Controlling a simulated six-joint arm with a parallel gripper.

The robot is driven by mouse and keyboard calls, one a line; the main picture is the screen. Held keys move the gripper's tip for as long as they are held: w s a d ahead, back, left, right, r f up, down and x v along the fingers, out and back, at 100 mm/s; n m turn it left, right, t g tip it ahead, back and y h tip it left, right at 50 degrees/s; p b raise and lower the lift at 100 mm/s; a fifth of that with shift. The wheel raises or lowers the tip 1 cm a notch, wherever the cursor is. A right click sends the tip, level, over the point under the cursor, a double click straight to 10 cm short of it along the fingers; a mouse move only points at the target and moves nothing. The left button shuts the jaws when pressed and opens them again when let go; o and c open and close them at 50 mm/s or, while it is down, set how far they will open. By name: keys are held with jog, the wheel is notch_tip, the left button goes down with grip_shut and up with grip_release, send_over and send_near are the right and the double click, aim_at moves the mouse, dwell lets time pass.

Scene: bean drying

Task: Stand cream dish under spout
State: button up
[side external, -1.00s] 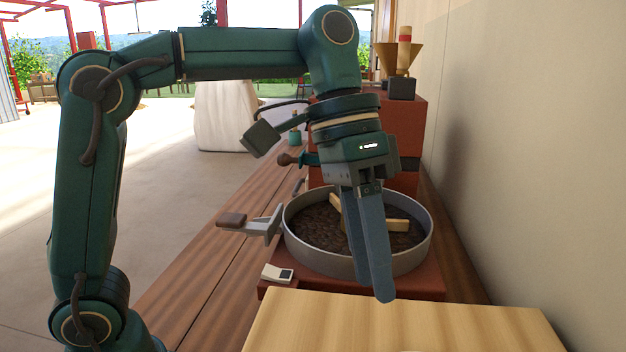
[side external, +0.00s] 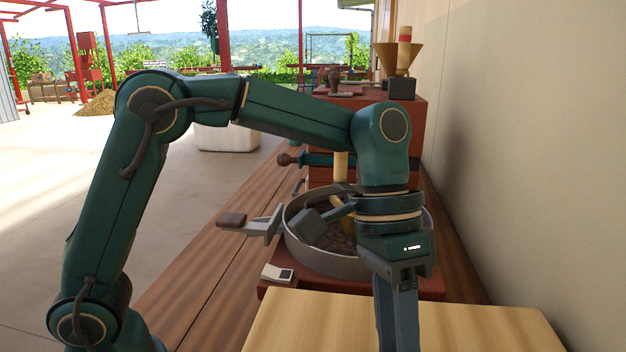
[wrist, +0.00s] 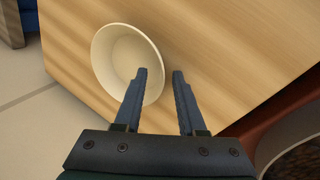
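The cream dish (wrist: 112,60) stands upright and empty on a pale wooden surface in the wrist view. It does not show in the side view. My gripper (wrist: 160,74) is open and points down at the dish's rim. In the wrist picture, its left finger overlaps the dish's inside and its right finger lies just outside the rim. I cannot tell whether either finger touches it. In the side view my gripper's fingertips are hidden or out of frame. A grey, spout-like piece with a brown handle (side external: 262,223) sticks out from the left of the round pan.
The round grey pan (side external: 318,262) holds dark beans, on a red base behind the pale wooden block (side external: 330,315). A small white device (side external: 277,273) sits at the base's left corner. The red machine (side external: 395,125) stands behind. A wall (side external: 530,150) bounds the right.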

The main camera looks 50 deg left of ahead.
grip_shut()
dwell(1.4)
